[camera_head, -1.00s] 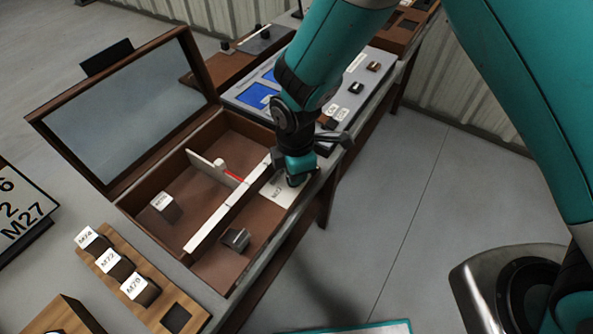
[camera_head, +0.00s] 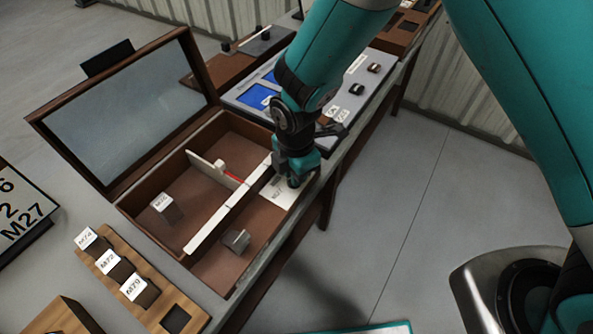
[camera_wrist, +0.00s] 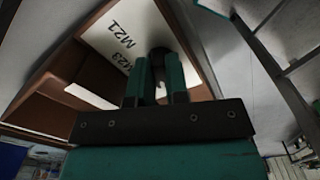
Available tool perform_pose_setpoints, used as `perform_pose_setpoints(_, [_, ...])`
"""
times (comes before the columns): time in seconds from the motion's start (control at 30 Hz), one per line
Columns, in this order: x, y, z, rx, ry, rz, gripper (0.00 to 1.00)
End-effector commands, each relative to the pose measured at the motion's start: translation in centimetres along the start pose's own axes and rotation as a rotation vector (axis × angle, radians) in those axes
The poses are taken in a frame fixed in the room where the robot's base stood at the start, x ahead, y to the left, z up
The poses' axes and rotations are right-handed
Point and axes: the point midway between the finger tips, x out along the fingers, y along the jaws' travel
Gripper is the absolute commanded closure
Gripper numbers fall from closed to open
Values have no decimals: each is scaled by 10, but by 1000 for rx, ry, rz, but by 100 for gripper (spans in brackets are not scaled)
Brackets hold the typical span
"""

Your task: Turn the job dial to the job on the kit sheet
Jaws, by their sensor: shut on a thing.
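My gripper (camera_head: 292,180) points down at the near right compartment of the open brown box (camera_head: 165,241). In the wrist view its two teal fingers (camera_wrist: 160,85) are shut on a dark rounded piece (camera_wrist: 158,58), mostly hidden between them. In the wrist view the sheet (camera_wrist: 100,35) shows M21 and M23; part is hidden. A grey control panel (camera_head: 241,98) with a blue screen and dark knobs (camera_head: 373,68) stands behind the arm. I cannot tell which knob is the job dial.
The box has white dividers (camera_head: 208,228), a labelled block (camera_head: 166,207) and a small grey block (camera_head: 237,240). Its lid (camera_head: 125,100) stands open. A wooden rack (camera_head: 150,309) holds labelled blocks and one empty square slot. A sign reading M27 (camera_head: 22,215) stands left.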

Motion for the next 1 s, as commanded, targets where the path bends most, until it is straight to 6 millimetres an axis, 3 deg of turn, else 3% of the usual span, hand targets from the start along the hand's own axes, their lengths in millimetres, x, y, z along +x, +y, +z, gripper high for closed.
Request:
perform_pose_setpoints(0.03, [-1, 0, -2, -6, 3, -1, 100])
perform_pose_setpoints(0.07, [-1, 0, -2, -6, 3, -1, 80])
perform_pose_setpoints(0.17, [-1, 0, -1, -4, 2, -1, 60])
perform_pose_setpoints(0.43, [-1, 0, 0, -1, 1, 0, 60])
perform_pose_setpoints(0.57, [-10, 1, 0, 0, 1, 2, 60])
perform_pose_setpoints(0.67, [-27, 0, 0, -1, 1, 4, 60])
perform_pose_setpoints(1.0, [-114, 0, -1, -2, 2, 6, 60])
